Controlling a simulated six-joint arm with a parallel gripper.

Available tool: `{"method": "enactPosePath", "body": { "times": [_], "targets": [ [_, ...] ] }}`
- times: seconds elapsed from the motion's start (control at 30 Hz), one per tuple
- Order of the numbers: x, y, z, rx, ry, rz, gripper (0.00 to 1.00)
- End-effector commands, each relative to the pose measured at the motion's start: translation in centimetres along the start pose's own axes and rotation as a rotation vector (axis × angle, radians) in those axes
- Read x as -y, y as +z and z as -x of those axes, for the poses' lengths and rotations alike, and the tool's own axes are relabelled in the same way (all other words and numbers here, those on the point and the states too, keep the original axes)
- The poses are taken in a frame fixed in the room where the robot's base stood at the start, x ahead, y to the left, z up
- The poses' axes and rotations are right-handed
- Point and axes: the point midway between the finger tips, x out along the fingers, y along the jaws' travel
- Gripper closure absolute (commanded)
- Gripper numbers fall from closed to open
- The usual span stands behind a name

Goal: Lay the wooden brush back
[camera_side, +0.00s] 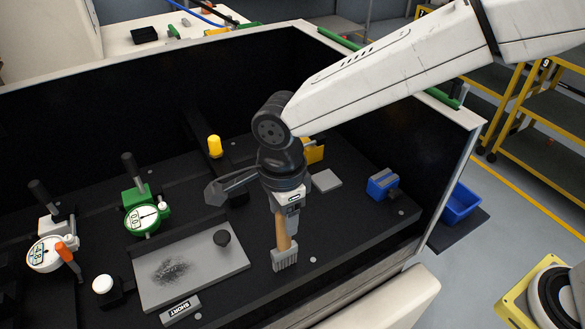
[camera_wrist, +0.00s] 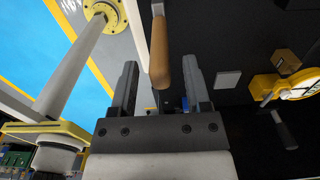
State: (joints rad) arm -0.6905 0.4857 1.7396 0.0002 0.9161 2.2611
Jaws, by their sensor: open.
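The wooden brush (camera_side: 284,238) has a tan handle and a pale grey head. In the side view it is upright, head down at the black bench top, with its handle rising to my gripper (camera_side: 287,206). In the wrist view the rounded handle end (camera_wrist: 160,62) lies between the two dark fingers of my gripper (camera_wrist: 160,78). The fingers are spread, with a gap on each side of the handle. The fingertips are hard to make out in the side view. Whether the brush head touches the bench is hard to tell.
A grey plate (camera_side: 184,283) with a dark smudge and a black knob lies left of the brush. A SHORT label block (camera_side: 180,308) is in front of it. Green (camera_side: 142,218) and white (camera_side: 45,255) dial gauges stand further left. A blue block (camera_side: 382,184) sits to the right.

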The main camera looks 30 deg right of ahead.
Motion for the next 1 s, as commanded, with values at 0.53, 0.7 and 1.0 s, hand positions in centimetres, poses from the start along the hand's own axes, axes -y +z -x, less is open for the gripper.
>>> {"method": "enactPosePath", "body": {
  "times": [0.53, 0.7, 1.0],
  "targets": [
    [0.0, 0.0, 8.0, 0.0, -0.001, 0.0, 0.39],
    [0.0, 0.0, 8.8, 0.0, -0.001, 0.0, 0.39],
    [0.0, 0.0, 8.9, 0.0, 0.0, 0.0, 0.39]
  ]
}}
